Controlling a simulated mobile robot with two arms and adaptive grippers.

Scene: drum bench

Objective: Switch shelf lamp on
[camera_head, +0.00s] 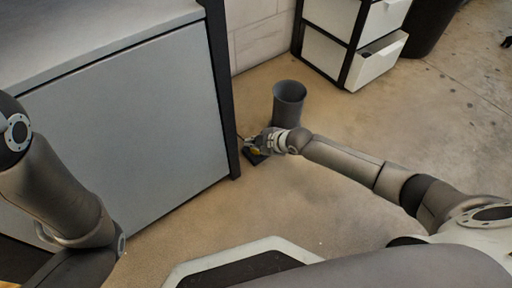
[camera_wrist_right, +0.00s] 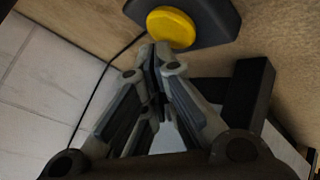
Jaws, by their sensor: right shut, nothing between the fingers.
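A dark switch box (camera_head: 256,158) with a round yellow button sits on the floor beside the cabinet's front right corner. In the right wrist view the yellow button (camera_wrist_right: 171,26) stands on the dark box (camera_wrist_right: 222,14), and a thin black cable (camera_wrist_right: 97,85) runs from it toward the pale wall. My right gripper (camera_head: 253,143) is shut and empty at the box. In the right wrist view its fingertips (camera_wrist_right: 154,52) overlap the button's lower left edge; I cannot tell whether they touch it. No lamp shows. My left gripper is out of view.
A dark grey bin (camera_head: 289,104) stands just behind my right wrist. A grey cabinet (camera_head: 125,140) with a black edge post fills the left. A white drawer unit (camera_head: 335,60) has its lower drawer partly open.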

